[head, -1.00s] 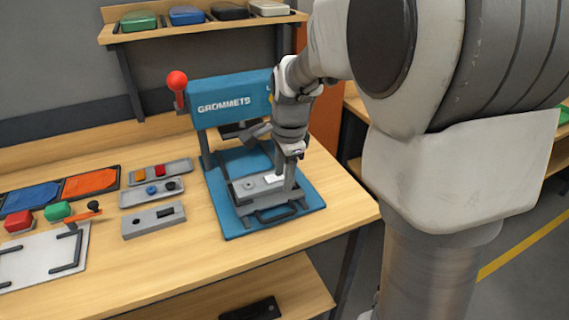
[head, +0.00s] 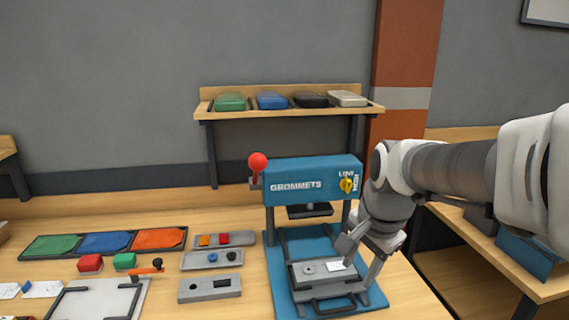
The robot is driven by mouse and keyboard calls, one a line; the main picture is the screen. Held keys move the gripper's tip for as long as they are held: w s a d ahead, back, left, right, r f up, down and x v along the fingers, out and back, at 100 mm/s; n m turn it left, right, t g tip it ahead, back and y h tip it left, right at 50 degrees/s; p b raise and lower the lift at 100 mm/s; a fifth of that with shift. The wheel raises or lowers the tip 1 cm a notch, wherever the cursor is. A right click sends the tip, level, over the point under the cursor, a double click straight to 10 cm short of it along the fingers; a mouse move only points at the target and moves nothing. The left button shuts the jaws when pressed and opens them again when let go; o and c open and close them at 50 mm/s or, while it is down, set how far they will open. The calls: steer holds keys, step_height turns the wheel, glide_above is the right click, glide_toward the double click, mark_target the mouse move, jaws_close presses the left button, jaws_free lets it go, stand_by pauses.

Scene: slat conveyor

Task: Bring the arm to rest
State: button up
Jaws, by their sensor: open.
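My gripper (head: 368,250) is at the right front of the blue grommet press (head: 310,185). Its two fingers are spread apart, one over the press's grey sliding tray (head: 312,288) and one off its right side. I see nothing held between them. A white card (head: 338,266) lies on the tray beside a small round part. My arm reaches in from the right edge of the head view.
A red-knobbed lever (head: 258,163) stands at the press's left. Left on the bench are small grey trays (head: 212,259), coloured cloths (head: 104,242) and a clamp board (head: 98,299). A shelf (head: 290,112) with coloured boxes is above. The space above the bench's left is clear.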

steer(key=s+r+n+t, duration=0.1)
steer(key=s+n+t, duration=0.1)
steer(key=s+n, duration=0.9)
steer(key=shift+s+a+r, duration=0.15)
steer(key=shift+s+a, duration=0.15)
steer(key=shift+s, duration=1.05)
stand_by(0.4)
